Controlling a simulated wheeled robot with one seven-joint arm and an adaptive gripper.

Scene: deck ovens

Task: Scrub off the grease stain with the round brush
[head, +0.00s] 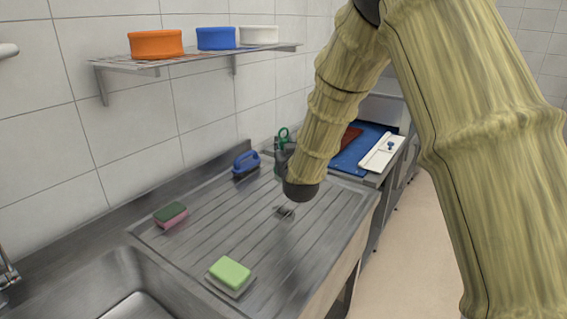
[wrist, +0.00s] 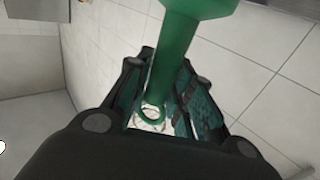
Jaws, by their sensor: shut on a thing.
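My gripper (wrist: 155,100) is shut on a green handle (wrist: 172,60) in the wrist view. The handle has a ring at its far end and widens toward the top of the picture; no bristles show, so I cannot confirm it is the round brush. In the head view a green loop (head: 283,134) sticks up beside my gripper (head: 281,155), which is partly hidden by my wrist, above the back of the ribbed steel drainboard (head: 225,232). A small dark patch (head: 285,211) lies on the drainboard below my wrist; it may be the grease stain.
A blue-handled brush (head: 245,164) stands at the drainboard's back edge. A green-and-pink sponge (head: 170,214) and a light green sponge (head: 230,273) lie nearer the sink (head: 125,285). A wall shelf (head: 200,59) holds three round containers. A blue board (head: 362,152) lies behind.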

